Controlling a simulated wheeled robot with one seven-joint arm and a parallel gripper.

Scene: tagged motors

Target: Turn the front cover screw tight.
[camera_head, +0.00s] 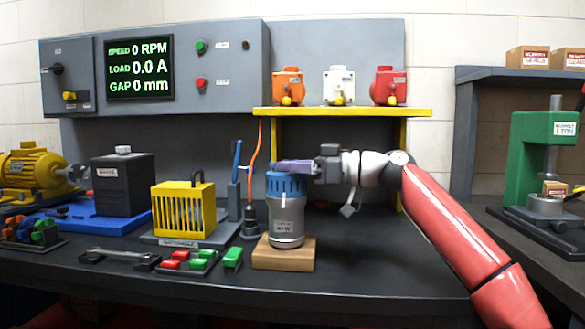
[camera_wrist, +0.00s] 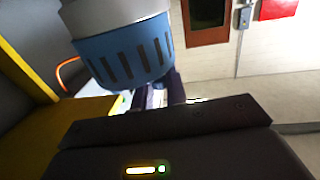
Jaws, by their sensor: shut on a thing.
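A motor (camera_head: 287,228) with a grey body and a slotted blue front cover (camera_head: 286,185) stands upright on a wooden block (camera_head: 270,255). The blue cover also shows large in the wrist view (camera_wrist: 125,55), where the picture is turned over. My gripper (camera_head: 290,166) reaches in level from the right, with its purple fingers at the top of the cover. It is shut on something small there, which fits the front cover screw. The screw itself is hidden by the fingers in both views. In the wrist view the fingers (camera_wrist: 152,97) are partly behind the cover's rim.
A yellow shelf (camera_head: 340,112) with orange, white and red units stands behind my arm. A yellow cage (camera_head: 184,208), a black box (camera_head: 123,185) and a wrench (camera_head: 118,257) lie to the left. A green press (camera_head: 535,150) stands far right. The bench right of the block is clear.

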